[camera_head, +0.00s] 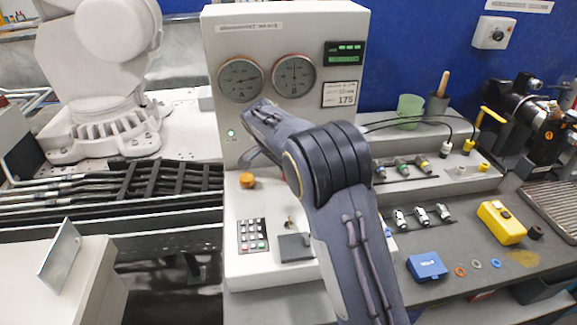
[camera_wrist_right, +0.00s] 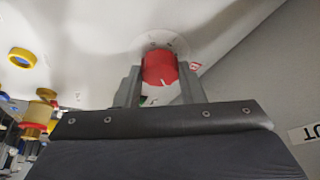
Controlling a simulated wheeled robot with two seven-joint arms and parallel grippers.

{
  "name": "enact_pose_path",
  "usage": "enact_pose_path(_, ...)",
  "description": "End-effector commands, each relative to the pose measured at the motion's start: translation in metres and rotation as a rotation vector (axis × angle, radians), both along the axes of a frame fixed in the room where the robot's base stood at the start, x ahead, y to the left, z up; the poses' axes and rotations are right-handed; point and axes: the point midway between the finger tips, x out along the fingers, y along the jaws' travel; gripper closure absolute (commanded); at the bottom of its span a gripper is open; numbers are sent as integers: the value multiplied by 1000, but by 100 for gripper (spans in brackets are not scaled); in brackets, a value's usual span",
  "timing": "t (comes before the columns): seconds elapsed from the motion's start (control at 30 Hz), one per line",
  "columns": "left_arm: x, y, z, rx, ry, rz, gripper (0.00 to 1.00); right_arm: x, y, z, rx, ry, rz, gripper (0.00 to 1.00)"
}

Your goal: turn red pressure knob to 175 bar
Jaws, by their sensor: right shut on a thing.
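The red pressure knob (camera_wrist_right: 160,69) shows in the right wrist view, with a white pointer mark on it and a pale round plate behind it. My right gripper (camera_wrist_right: 160,80) has one finger on each side of the knob and is shut on it. In the head view my right arm reaches up to the grey panel (camera_head: 232,165) and hides the knob. Two round gauges, left (camera_head: 240,80) and right (camera_head: 294,75), sit above, their needles too small to read. A card (camera_head: 341,94) beside them reads 175. My left gripper is in neither view.
An orange button (camera_head: 247,180), a keypad (camera_head: 252,235) and a small lever (camera_head: 290,222) are on the panel's lower part. Hose fittings (camera_head: 405,168) stand right of my arm. A blue box (camera_head: 427,266) and a yellow case (camera_head: 501,222) lie on the bench.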

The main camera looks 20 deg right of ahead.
Motion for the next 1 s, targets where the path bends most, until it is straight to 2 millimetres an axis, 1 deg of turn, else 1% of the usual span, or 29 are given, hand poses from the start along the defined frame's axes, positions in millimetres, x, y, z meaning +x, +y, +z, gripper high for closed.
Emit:
enact_pose_path(0.03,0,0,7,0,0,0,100,1,0,3,-2,0,-45,87)
enact_pose_path(0.3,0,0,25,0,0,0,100,3,0,3,-1,-1,-293,87)
enact_pose_path(0.5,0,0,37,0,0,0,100,4,0,3,0,-1,-446,87)
enact_pose_path(0.73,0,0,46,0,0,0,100,5,0,2,1,-1,-565,87)
enact_pose_path(1.0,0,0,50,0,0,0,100,5,0,0,2,-2,-626,87)
